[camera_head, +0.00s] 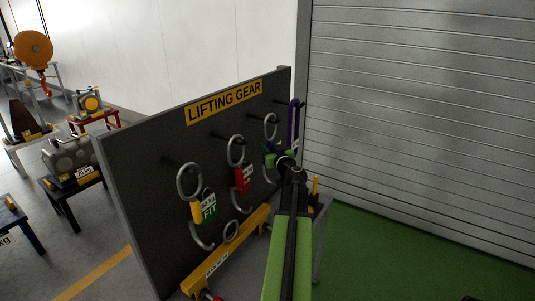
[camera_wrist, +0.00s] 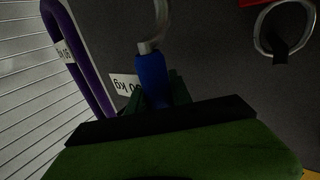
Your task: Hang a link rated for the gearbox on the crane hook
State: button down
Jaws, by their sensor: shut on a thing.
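My gripper (camera_head: 274,155) is at the right part of the lifting gear board, shut on a blue link. In the wrist view the blue link (camera_wrist: 151,76) stands between the jaws of my gripper (camera_wrist: 155,98), with its grey ring above and a partly hidden kg tag (camera_wrist: 124,84) beside it. In the head view its ring (camera_head: 271,126) is at a peg. An orange crane block (camera_head: 33,48) with a red hook (camera_head: 44,88) is at the far upper left.
A purple sling (camera_head: 294,122) hangs right of my gripper. A yellow beam (camera_head: 232,252) lies below the board (camera_head: 140,190).

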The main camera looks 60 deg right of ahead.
jog(key=shift+f, duration=0.45)
jog(key=c, duration=1.2)
grip_release()
jog(key=shift+r, duration=0.1)
jog(key=shift+o, duration=0.2)
jog(key=shift+a, duration=0.1)
